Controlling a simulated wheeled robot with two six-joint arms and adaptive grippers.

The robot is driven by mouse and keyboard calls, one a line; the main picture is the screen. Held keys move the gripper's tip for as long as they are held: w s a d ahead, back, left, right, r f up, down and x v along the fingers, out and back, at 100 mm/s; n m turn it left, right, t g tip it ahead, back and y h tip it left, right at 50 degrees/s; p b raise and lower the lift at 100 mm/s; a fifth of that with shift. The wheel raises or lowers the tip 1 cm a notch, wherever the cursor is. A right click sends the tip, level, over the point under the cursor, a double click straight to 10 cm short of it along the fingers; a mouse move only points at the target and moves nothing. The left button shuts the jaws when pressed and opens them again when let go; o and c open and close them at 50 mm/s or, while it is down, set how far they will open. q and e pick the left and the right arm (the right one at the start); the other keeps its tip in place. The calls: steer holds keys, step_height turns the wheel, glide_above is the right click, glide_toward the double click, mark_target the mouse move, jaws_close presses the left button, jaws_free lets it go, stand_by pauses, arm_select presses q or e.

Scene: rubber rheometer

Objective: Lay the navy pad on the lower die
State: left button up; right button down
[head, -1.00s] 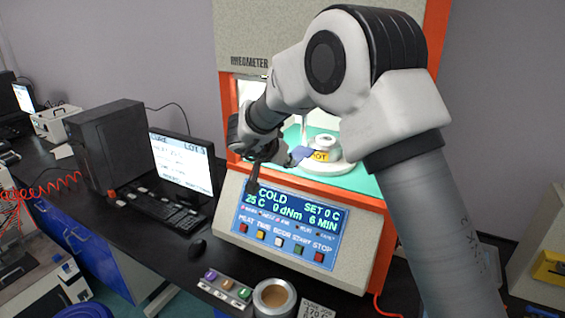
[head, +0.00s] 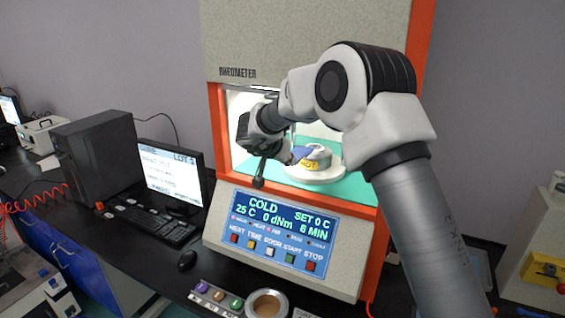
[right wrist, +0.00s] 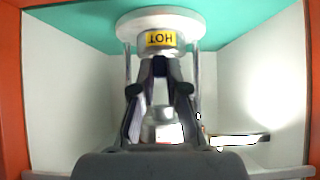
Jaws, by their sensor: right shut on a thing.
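The navy pad (head: 301,153) is a small blue piece at the tips of my right gripper (head: 289,155), which is shut on it. In the head view the pad overlaps the left edge of the lower die (head: 320,154); I cannot tell whether they touch. The die is a metal disc on a round white base with a yellow HOT label. In the right wrist view the lower die (right wrist: 160,50) appears upside down beyond my right gripper's fingertips (right wrist: 160,66); the pad is not clear there. My left gripper is not in view.
The rheometer's orange frame (head: 219,140) surrounds the open chamber, with pale walls and a turquoise floor. Its control panel (head: 285,232) reads COLD, 25 C. A monitor, keyboard (head: 150,222), mouse (head: 187,260), colored-button strip and round cup (head: 267,305) stand on the black bench.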

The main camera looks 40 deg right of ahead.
mark_target(302, 150)
steer(key=shift+w+d, duration=0.9)
steer(key=shift+d, duration=0.8)
steer(key=shift+w+d, duration=0.9)
steer(key=shift+d, duration=0.8)
steer(key=shift+w+d, duration=0.9)
steer(key=shift+d, duration=0.8)
steer(key=shift+f, duration=1.35)
steer(key=c, duration=1.1)
jaws_free()
steer(key=shift+a, duration=0.1)
